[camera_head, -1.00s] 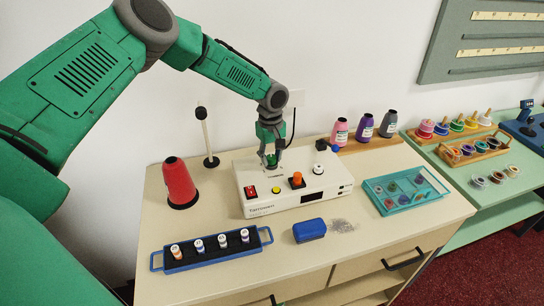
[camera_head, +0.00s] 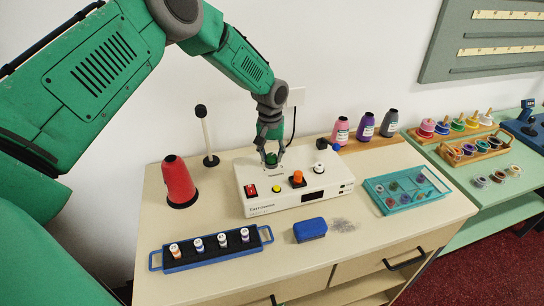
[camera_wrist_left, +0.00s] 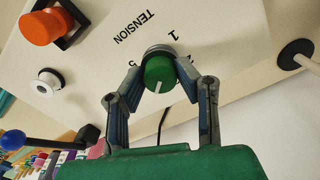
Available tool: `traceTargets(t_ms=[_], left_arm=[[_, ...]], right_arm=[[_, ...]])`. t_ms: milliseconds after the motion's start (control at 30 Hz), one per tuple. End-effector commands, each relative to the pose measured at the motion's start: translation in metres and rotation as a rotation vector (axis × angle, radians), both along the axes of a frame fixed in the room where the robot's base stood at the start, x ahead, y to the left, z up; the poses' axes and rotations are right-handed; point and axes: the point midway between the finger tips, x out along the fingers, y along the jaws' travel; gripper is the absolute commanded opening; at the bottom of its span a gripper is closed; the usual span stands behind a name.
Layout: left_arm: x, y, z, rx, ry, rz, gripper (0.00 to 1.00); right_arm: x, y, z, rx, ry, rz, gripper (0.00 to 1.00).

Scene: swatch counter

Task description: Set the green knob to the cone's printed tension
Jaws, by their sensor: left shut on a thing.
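The green knob (camera_head: 271,159) is on top of the white control box (camera_head: 290,203), near its back left. My left gripper (camera_head: 271,156) reaches down on it, its fingers on both sides. In the left wrist view, the gripper (camera_wrist_left: 160,80) is shut on the green knob (camera_wrist_left: 158,70). The knob's white line points toward the bottom of the picture. The printed word TENSION and the digits 1 and 5 show around it; other marks are partly hidden. A red cone (camera_head: 179,182) stands left of the box; I read no tension on it. My right gripper is out of view.
The box also bears an orange knob (camera_head: 298,177), a yellow button (camera_head: 276,188), a red switch (camera_head: 252,191) and a white knob (camera_head: 319,168). Labelled pink (camera_head: 340,132), purple (camera_head: 366,127) and grey (camera_head: 389,124) cones stand behind. A blue spool tray (camera_head: 210,260) lies in front.

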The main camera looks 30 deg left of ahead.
Motion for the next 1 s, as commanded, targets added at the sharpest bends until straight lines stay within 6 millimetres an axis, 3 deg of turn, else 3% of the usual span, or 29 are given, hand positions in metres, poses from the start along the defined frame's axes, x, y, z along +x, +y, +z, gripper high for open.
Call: traceTargets(t_ms=[1000], left_arm=[[0.004,0.0,0.001,0.006,-0.009,-0.947,0.0]], right_arm=[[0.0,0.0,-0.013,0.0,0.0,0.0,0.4]])
